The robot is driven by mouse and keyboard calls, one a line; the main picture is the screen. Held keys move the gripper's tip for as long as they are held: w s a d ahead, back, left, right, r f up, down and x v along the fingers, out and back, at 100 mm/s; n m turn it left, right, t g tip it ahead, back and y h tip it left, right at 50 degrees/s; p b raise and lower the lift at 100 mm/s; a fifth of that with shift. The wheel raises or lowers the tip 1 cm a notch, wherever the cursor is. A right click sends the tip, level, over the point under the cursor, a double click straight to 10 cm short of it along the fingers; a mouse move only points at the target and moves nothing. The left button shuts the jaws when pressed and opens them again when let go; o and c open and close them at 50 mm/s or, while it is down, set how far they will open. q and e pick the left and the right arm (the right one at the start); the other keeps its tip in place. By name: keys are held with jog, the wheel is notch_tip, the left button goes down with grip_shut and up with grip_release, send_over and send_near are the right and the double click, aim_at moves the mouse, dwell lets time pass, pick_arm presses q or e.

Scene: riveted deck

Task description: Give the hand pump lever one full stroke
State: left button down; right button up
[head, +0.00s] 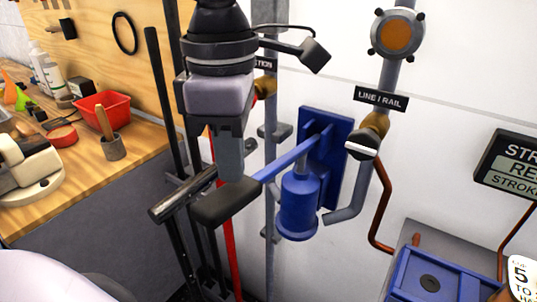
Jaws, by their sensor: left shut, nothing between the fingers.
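The blue hand pump (299,207) is fixed to a blue wall plate in the middle of the head view. Its lever (286,160) slopes down to the left from the plate and ends in a thick black grip (224,204). My left gripper (231,177) points down from above, shut and empty. Its fingertips are just over the black grip where it meets the blue bar; I cannot tell whether they touch it. My right gripper is not in view.
Black bars and a red bar (228,262) stand left of the pump. A wooden bench (130,142) with a red bin (103,108) is at the left. Pipes and a "LINE / RAIL" label (380,98) are right of the pump. A blue-framed box (430,280) is lower right.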

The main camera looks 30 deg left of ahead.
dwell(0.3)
pick_arm(q)
jog(key=shift+r+p, duration=1.95)
jog(key=shift+r, duration=0.6)
jog(key=shift+f, duration=0.1)
